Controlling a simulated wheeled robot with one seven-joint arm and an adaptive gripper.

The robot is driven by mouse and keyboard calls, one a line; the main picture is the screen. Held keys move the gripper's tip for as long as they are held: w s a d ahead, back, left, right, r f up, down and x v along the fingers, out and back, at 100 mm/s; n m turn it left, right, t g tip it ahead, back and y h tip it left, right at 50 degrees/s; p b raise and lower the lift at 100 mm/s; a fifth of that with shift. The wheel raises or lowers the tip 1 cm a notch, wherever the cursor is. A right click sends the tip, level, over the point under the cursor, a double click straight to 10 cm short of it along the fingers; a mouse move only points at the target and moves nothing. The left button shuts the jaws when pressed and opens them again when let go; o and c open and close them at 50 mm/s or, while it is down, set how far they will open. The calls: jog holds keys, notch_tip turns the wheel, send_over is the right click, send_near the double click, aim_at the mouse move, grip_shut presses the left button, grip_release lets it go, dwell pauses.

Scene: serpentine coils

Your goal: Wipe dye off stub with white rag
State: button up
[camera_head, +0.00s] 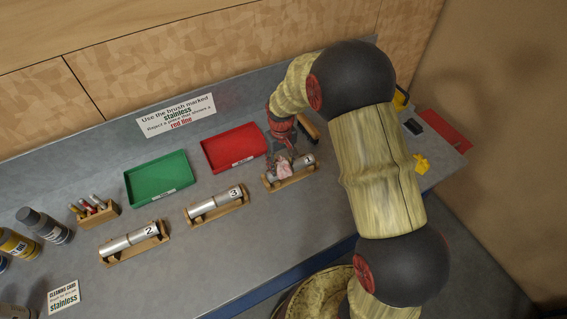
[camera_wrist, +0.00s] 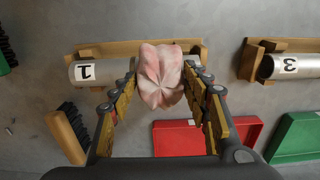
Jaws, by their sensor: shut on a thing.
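My gripper (camera_head: 282,153) is shut on the rag (camera_head: 284,171), which is white with pink-red staining. In the wrist view the rag (camera_wrist: 160,78) is bunched between the fingertips (camera_wrist: 163,68). It lies over the middle of the metal stub marked 1 (camera_head: 306,161), which rests in a wooden cradle; the stub also shows in the wrist view (camera_wrist: 100,71). The rag appears to touch the stub, but the contact is hidden, as is the surface beneath. No dye shows on the stub's visible part.
Stubs marked 3 (camera_head: 214,204) and 2 (camera_head: 134,238) lie in cradles to the left. A red tray (camera_head: 234,148), a green tray (camera_head: 160,178) and a brush (camera_head: 309,128) are near stub 1. A marker holder (camera_head: 95,214) and cans (camera_head: 45,226) stand further left.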

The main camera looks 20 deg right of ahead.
aim_at(280, 163)
jog(key=r+p, duration=0.1)
jog(key=r, duration=0.1)
jog(key=r+p, duration=0.2)
jog(key=r, duration=0.1)
jog(key=r+p, duration=0.1)
jog(key=r, duration=0.2)
jog(key=shift+a+r, duration=0.1)
jog(key=shift+a, duration=0.15)
dwell(0.6)
